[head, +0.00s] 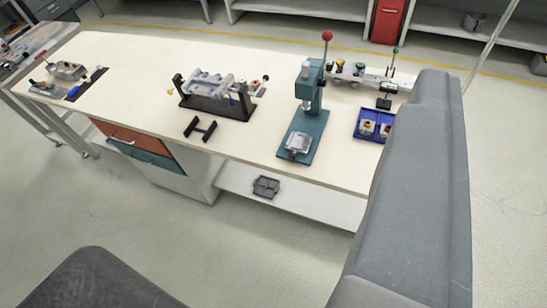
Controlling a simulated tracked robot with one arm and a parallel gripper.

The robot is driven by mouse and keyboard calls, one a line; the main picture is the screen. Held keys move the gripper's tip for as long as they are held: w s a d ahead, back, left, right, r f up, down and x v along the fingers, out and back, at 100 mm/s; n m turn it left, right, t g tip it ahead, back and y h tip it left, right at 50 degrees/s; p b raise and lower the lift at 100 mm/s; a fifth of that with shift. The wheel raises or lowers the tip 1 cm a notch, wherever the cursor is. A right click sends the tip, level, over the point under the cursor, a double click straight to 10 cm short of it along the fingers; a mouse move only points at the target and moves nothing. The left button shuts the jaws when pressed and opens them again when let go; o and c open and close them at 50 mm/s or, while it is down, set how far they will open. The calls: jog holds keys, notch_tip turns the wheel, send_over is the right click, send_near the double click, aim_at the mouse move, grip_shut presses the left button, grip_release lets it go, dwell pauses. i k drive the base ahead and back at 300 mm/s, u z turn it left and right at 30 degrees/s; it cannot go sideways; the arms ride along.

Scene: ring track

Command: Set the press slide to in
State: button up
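The teal press (310,88) stands on the cream workbench, right of its middle, with a red-knobbed lever (327,36) pointing up. Its slide (298,144), a silver block, sits at the front end of the teal base (311,126), near the bench's front edge. The slide is clear of the press head and in front of it, so it looks pulled out. My gripper's fingers do not show in this view. A large grey part of my arm fills the right side, and a dark part of mine shows at the bottom left. Neither touches the press.
A blue tray (359,136) with small parts is right of the press, partly behind my arm. A black-based fixture (217,105) and a small black stand (200,129) are to its left. A grey item (266,186) lies on the lower shelf. Floor before the bench is clear.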

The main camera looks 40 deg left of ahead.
aim_at(300, 142)
jog(key=u, duration=0.25)
jog(key=i, duration=1)
jog(key=z, duration=0.05)
